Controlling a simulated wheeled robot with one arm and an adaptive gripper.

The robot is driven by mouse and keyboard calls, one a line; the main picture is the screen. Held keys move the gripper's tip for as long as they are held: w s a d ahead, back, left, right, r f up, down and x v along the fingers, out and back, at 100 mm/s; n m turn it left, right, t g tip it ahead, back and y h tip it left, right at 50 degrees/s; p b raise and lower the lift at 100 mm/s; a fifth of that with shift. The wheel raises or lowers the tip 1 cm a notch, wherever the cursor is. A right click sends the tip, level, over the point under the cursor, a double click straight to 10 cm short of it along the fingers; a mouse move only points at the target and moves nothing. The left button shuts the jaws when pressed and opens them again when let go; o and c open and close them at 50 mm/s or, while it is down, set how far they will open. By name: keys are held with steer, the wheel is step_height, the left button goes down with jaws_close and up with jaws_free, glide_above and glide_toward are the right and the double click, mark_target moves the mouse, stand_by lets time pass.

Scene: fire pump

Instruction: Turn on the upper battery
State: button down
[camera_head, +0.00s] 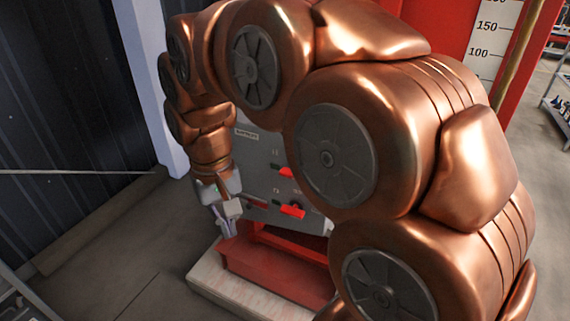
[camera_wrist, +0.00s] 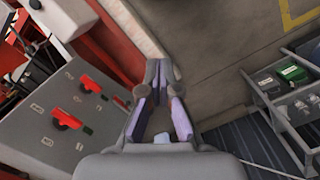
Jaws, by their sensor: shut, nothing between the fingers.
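A grey battery panel (camera_head: 257,155) stands behind my arm in the head view, with a label plate near its top. An upper red switch handle (camera_head: 286,171) and a lower red switch handle (camera_head: 292,210) show on it, partly beside my arm. In the wrist view the panel (camera_wrist: 35,125) is at the left with two red handles, one (camera_wrist: 92,85) farther up the picture and one (camera_wrist: 70,120) nearer the bottom; I cannot tell surely which is the upper one. My gripper (camera_head: 228,230) is shut and empty, left of the handles and apart from both. Its fingers (camera_wrist: 160,72) point past the panel's side.
A red base (camera_head: 275,262) on a pale plinth (camera_head: 225,290) lies below the panel. A dark corrugated wall (camera_head: 70,90) and a pale post (camera_head: 150,80) stand at the left. Open floor (camera_head: 120,250) lies left of the panel. The wrist view shows a shelf cart (camera_wrist: 290,105) at the right.

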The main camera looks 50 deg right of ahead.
steer(key=w+d+r+m, duration=0.5)
steer(key=w+d, duration=0.4)
steer(key=d, duration=0.3)
steer(key=r+m+t+b, duration=0.1)
steer(key=r+m+b, duration=0.1)
steer(key=m, duration=0.4)
glide_above(287, 170)
steer(key=shift+a, duration=0.1)
steer(key=shift+f, duration=0.2)
steer(key=shift+f+p, duration=2.2)
steer(key=shift+f, duration=4.6)
steer(key=shift+f, duration=0.15)
